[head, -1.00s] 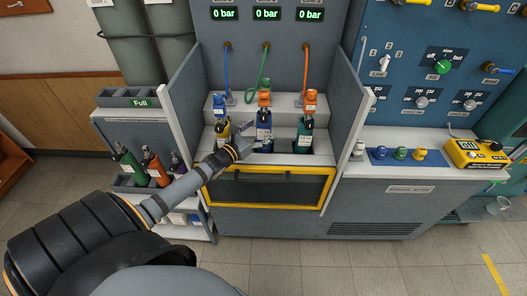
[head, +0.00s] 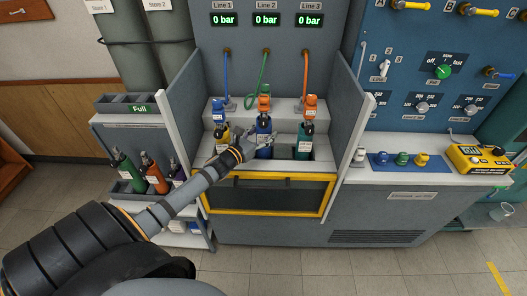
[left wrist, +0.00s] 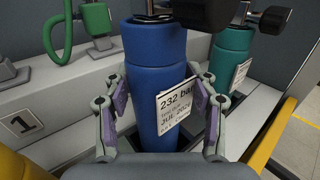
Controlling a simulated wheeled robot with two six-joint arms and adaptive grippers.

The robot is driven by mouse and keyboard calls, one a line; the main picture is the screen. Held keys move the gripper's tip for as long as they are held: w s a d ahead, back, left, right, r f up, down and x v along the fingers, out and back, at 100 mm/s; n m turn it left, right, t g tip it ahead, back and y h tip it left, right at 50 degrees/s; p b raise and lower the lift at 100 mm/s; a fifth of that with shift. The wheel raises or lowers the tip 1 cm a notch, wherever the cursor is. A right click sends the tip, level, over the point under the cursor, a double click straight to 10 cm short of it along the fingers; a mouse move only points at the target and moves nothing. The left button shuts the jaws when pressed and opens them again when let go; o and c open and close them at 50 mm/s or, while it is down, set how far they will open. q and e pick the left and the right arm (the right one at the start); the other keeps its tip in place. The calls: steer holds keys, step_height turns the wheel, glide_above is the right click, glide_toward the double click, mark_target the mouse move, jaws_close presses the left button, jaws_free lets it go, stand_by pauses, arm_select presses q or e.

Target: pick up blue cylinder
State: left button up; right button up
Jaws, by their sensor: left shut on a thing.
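The blue cylinder (head: 264,140) stands upright in the middle slot of the bench, below the 0 bar displays. In the left wrist view the blue cylinder (left wrist: 157,75) fills the middle, with a white tag reading 232 bar. My left gripper (head: 262,143) reaches it from the front left. In the left wrist view the left gripper's fingers (left wrist: 162,95) are on both sides of the cylinder and shut on it. My right gripper is not in view.
A yellow cylinder (head: 221,136) stands left of the blue one, and a teal cylinder (head: 305,140) stands right. Grey side walls and a yellow-framed front panel (head: 268,195) enclose the bay. A rack at left holds green and orange cylinders (head: 154,175).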

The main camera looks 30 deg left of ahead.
mark_target(265, 97)
arm_select(q)
steer(key=shift+c, duration=1.1)
steer(key=shift+r, duration=0.15)
steer(key=shift+c, duration=0.7)
steer(key=shift+w, duration=0.1)
steer(key=shift+r, duration=0.3)
step_height(265, 97, up, 17)
steer(key=p, duration=1.5)
steer(key=shift+r, duration=0.15)
